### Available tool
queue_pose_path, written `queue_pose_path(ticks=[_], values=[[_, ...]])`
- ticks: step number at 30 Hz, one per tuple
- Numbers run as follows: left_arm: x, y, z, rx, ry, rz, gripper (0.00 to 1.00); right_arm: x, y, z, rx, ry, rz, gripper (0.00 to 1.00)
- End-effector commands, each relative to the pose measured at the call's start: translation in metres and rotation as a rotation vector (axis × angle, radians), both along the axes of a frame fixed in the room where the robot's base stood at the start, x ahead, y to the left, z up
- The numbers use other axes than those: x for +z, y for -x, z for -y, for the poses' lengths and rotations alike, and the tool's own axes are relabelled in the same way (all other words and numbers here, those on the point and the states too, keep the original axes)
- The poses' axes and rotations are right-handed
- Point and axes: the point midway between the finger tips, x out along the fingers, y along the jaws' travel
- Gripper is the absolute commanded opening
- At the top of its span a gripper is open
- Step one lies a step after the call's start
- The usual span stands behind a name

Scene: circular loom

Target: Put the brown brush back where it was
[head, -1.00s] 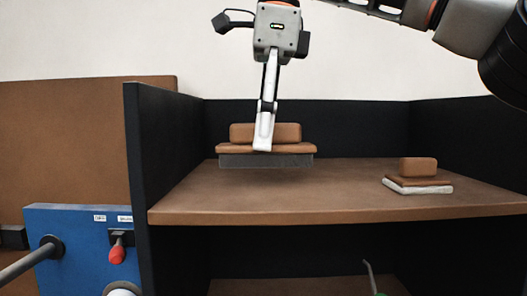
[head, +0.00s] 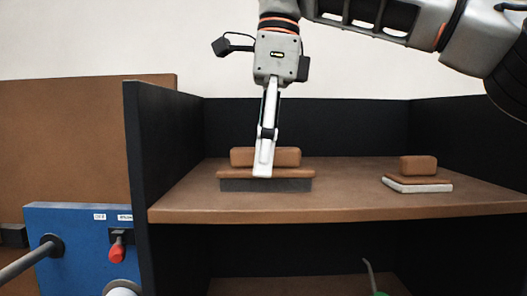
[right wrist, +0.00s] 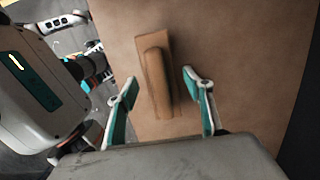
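The brown brush (head: 238,184) rests on the upper shelf (head: 350,213), toward its left side. It has a brown handle block, a brown board and dark grey bristles facing down. My right gripper (head: 264,172) points down at the brush, and a finger covers the middle of it in the head view. In the right wrist view the fingers (right wrist: 160,85) stand apart on either side of the brush (right wrist: 157,78), with a gap at each side. My left gripper is not in view.
A second brown-handled brush with a white base (head: 418,183) lies at the shelf's right. Black panels (head: 165,150) wall the shelf at left and back. A blue panel with a red knob (head: 117,251) is at lower left. The shelf's middle is clear.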

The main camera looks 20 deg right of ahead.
Motion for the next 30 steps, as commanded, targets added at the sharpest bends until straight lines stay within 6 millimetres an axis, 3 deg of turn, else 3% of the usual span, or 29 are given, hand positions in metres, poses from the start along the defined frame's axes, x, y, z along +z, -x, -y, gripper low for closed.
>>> queue_pose_path(ticks=[8,21,30], values=[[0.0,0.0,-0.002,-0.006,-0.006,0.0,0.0,0.002,0.0,0.0,-0.001,0.0,0.001,0.51],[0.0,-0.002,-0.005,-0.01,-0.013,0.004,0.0,0.055,-0.006,0.008,-0.002,0.001,0.004,0.51],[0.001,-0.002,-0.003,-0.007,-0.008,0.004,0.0,0.075,-0.006,0.011,0.0,0.001,0.001,0.51]])
